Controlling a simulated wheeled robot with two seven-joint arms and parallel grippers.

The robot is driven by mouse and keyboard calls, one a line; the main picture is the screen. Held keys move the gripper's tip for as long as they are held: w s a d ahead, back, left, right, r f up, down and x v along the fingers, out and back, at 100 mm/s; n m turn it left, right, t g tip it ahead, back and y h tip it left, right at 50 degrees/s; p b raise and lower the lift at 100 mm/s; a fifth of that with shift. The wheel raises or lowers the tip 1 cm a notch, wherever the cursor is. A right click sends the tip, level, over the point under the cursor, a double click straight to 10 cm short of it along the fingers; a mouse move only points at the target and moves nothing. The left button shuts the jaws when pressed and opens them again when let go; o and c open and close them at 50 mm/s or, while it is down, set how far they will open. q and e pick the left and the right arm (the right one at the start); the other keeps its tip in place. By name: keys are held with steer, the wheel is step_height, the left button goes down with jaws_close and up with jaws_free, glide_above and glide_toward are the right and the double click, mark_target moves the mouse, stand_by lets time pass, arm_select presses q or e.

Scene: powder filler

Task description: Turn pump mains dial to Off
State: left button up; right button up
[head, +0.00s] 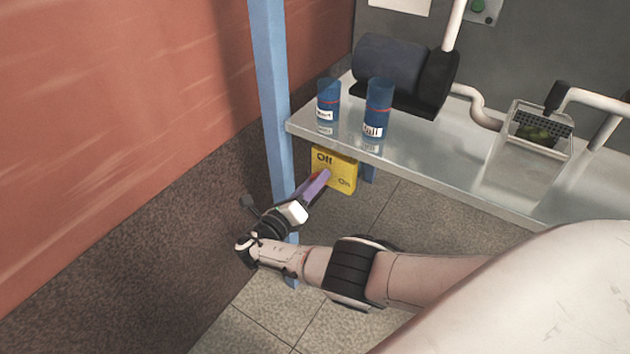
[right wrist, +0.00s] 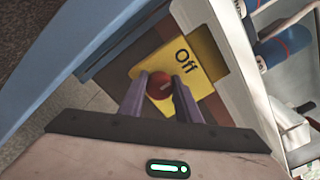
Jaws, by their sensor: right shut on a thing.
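The pump mains dial is a red knob (right wrist: 159,86) on a yellow plate (head: 342,174) below the front left corner of the bench. The plate carries the words "Off" at its upper left and "On" at its lower right in the head view. My right gripper (head: 325,175) reaches up to the plate, and its purple fingers cover most of the knob there. In the right wrist view, the fingers of my right gripper (right wrist: 162,82) stand on both sides of the red knob, shut on it. The yellow plate (right wrist: 205,58) shows "Off" beside the knob. My left gripper is out of view.
A blue post (head: 268,90) stands close to my right forearm, left of the bench (head: 430,165). Two blue cans (head: 328,100) (head: 377,108), a dark motor (head: 390,68) and a clear box (head: 530,150) are on the bench. A red wall (head: 120,100) is at left.

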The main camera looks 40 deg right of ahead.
stand_by(0.3)
steer(key=o, duration=1.1)
steer(key=shift+c, duration=0.2)
steer(key=v, duration=1)
steer(key=shift+a+p, duration=0.15)
steer(key=shift+p, duration=0.15)
steer(key=shift+s+f, duration=0.1)
